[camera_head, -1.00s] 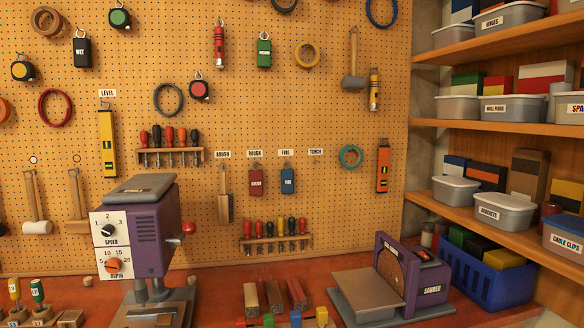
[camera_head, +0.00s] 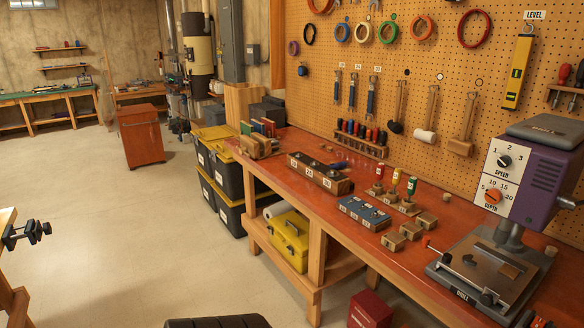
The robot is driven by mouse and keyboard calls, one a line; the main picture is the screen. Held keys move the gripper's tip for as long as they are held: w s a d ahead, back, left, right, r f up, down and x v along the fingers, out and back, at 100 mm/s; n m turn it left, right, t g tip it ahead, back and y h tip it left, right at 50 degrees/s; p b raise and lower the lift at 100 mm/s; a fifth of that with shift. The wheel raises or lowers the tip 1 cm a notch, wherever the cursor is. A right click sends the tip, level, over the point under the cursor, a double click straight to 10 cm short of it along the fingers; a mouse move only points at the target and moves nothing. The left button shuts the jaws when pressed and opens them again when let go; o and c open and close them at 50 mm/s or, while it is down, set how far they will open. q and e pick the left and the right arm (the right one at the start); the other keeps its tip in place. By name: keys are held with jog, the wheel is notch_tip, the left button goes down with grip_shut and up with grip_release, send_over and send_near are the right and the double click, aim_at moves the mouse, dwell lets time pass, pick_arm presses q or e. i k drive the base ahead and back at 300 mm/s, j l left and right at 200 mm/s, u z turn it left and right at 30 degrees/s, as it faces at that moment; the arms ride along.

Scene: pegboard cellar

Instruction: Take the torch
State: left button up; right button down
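No torch can be made out in the head view now. Neither of my grippers can be made out in it.
A long red-topped workbench (camera_head: 300,210) runs along the pegboard, with a drill press (camera_head: 530,180) at its right end. Black bins with yellow lids (camera_head: 225,180), a yellow toolbox (camera_head: 288,240) and a red box (camera_head: 370,310) stand low. Open floor (camera_head: 130,240) lies left.

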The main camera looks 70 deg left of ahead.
aim_at(342, 165)
jog(key=u, duration=1.85)
jog(key=i+j+z, duration=0.2)
jog(key=z, duration=0.25)
jog(key=i+j+z, duration=0.15)
jog(key=z, duration=0.3)
jog(key=i+j+z, duration=0.1)
jog(key=j+z, duration=0.35)
jog(key=l, duration=0.1)
